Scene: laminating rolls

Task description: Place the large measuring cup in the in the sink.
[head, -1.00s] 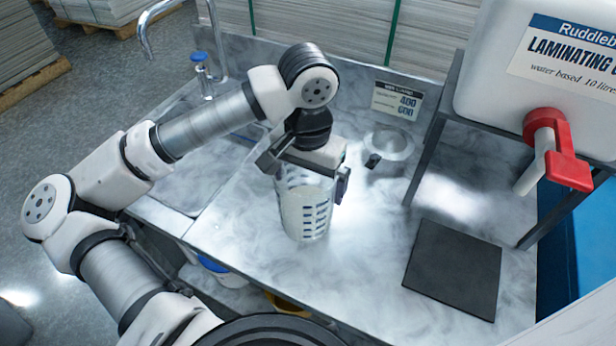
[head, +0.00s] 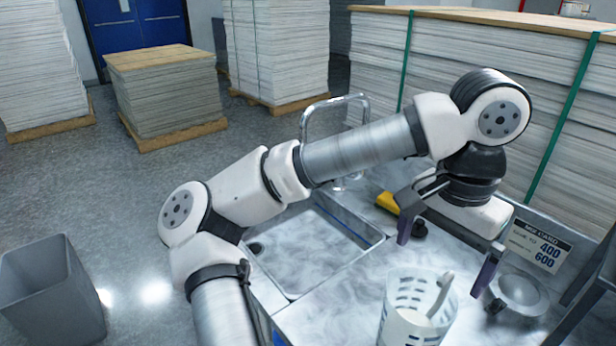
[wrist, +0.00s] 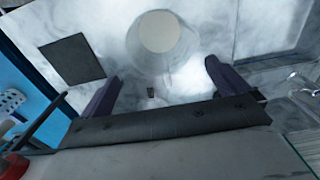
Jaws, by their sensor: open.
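The large measuring cup (head: 402,322) is clear with dark markings and stands upright on the marble counter, at the bottom of the head view. Its lower part is cut off there. In the wrist view the cup (wrist: 160,32) shows from above with a pale round inside. My gripper (head: 442,262) is open and empty, raised above and behind the cup, apart from it. Its two dark fingers (wrist: 160,80) are spread wide in the wrist view. The sink (head: 312,262) is an empty rectangular basin left of the cup, partly hidden by my arm.
A curved tap (head: 305,118) stands behind the sink. A yellow object (head: 388,202) lies near the sink's back right corner. A metal bowl (head: 522,290) and a number card (head: 540,246) stand right of my gripper. A dark mat (wrist: 72,60) lies on the counter.

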